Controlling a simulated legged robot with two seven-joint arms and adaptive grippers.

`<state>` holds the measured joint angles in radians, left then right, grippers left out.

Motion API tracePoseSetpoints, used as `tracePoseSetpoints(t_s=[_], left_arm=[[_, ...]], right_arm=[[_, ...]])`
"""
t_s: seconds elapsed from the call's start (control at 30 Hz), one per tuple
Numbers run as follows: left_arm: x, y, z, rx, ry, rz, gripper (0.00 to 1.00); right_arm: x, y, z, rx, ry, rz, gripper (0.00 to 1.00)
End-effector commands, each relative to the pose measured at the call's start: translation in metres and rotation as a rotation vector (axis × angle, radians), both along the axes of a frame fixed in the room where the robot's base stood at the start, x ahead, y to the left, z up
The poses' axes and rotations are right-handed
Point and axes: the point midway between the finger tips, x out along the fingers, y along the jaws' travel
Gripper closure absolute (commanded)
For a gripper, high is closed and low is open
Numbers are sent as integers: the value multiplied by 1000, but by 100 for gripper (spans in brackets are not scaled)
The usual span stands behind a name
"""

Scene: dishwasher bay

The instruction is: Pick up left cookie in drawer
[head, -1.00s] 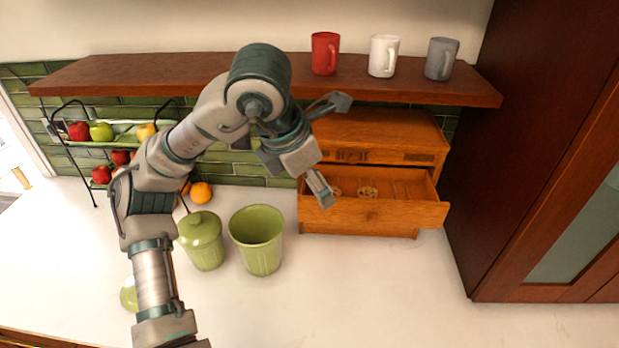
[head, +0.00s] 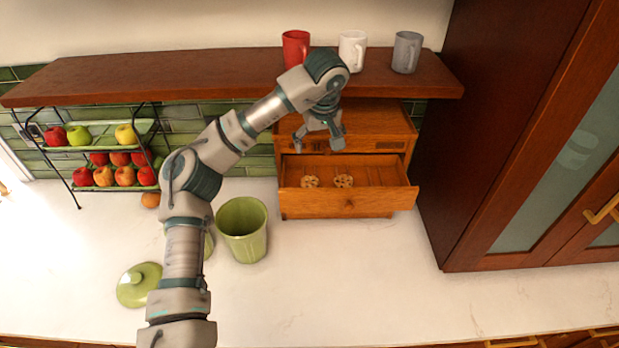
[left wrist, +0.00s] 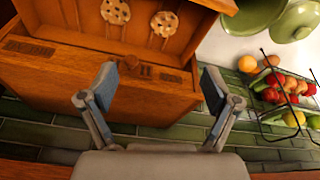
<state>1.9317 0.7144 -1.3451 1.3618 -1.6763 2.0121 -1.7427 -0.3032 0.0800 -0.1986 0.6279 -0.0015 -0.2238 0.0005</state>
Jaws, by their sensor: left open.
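The wooden drawer (head: 352,206) is pulled out of its small cabinet. Two round cookies with dark chips lie in it: the left cookie (head: 310,182) and the right cookie (head: 343,181). My left gripper (head: 319,143) is open and empty, in front of the cabinet's upper part in the head view, behind and apart from the cookies. The open fingers (left wrist: 160,83) are below both in that picture. My right gripper is not seen.
A shelf (head: 200,82) with red, white and grey mugs overhangs the cabinet, close to my left arm. An open green canister (head: 241,230) and a loose lid (head: 138,285) are on the counter. A fruit rack (head: 110,160) stands left; a tall dark cupboard (head: 500,120) stands right.

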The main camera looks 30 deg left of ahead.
Motion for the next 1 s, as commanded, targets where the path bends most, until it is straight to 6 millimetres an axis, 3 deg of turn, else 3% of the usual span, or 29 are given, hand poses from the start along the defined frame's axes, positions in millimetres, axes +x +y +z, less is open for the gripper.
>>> tracePoseSetpoints(t_s=[0.17, 0.6, 1.0], left_arm=[[6, 4, -17, 21, 22, -59, 11], [24, 22, -106, 22, 20, -56, 11], [30, 38, -147, 22, 21, -55, 11]], right_arm=[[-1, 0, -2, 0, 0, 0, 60], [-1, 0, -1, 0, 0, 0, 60], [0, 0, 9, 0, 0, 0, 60]])
